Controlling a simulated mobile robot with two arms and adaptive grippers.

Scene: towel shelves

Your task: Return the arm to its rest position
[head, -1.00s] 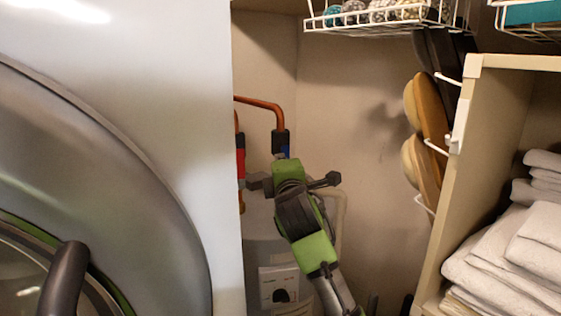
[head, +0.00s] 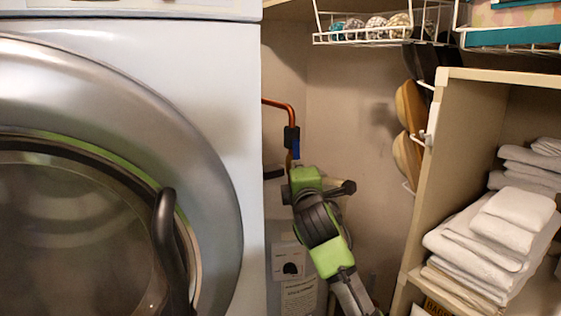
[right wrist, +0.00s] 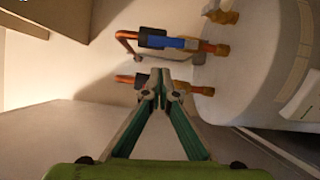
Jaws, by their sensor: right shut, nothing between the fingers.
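My right arm comes up from the bottom of the head view, green and black, with a grey link low down. Its right gripper (head: 298,165) is at the upper end, in front of the corner pipes. In the right wrist view the two green-lined fingers meet at their tips (right wrist: 160,88), shut and empty. Behind the tips are copper pipes with a blue valve (right wrist: 172,43); I cannot tell how close they are. My left gripper is not in view.
A washer (head: 215,110) fills the left. A white tank (right wrist: 255,60) stands in the corner. At the right are a beige shelf unit (head: 432,150) with folded white towels (head: 490,235), wire baskets (head: 375,37) above and hanging wooden boards (head: 405,110).

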